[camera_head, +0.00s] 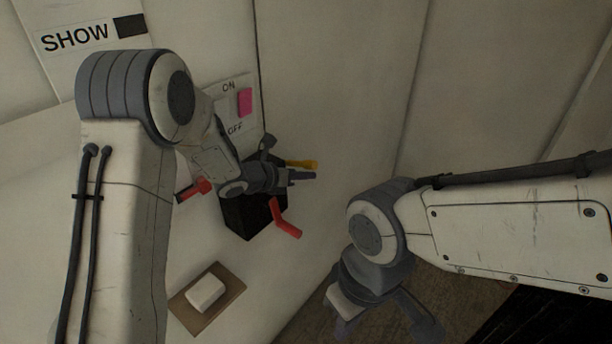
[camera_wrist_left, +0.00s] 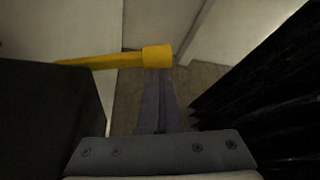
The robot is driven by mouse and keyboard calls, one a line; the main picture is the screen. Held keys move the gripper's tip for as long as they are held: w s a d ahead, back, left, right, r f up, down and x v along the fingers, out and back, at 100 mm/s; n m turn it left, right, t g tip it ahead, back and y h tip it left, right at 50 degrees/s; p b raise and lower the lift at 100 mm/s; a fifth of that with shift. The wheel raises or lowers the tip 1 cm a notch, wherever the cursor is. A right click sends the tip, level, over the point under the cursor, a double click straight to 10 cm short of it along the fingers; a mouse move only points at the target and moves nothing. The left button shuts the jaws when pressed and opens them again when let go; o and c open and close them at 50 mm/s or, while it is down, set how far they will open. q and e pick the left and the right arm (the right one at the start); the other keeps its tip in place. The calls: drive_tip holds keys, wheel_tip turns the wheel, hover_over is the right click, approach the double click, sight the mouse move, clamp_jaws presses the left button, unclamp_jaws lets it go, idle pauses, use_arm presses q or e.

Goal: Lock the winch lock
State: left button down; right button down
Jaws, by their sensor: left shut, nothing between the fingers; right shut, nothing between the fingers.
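The winch is a dark box (camera_head: 245,215) on the pale wall, partly hidden by my left arm. A yellow lever (camera_head: 301,163) sticks out on its upper right; in the left wrist view its thick yellow end (camera_wrist_left: 157,57) lies at the fingertips, and I cannot tell whether they touch. A red handle (camera_head: 286,219) shows at the lower right of the box, and another red part (camera_head: 195,188) at its left. Which part is the lock is not marked. My left gripper (camera_head: 303,176) is shut and empty across the box front.
A panel marked ON and OFF with a pink block (camera_head: 245,102) is above the winch. A brown plate with a white block (camera_head: 205,292) is below left. A SHOW sign (camera_head: 75,38) is upper left. The wall right of the winch is bare.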

use_arm(q)
drive_tip(key=shift+a+r+h, duration=0.15)
drive_tip(key=shift+r+h, duration=0.15)
drive_tip(key=shift+r, duration=0.1)
use_arm(e)
drive_tip(key=shift+r, duration=0.1)
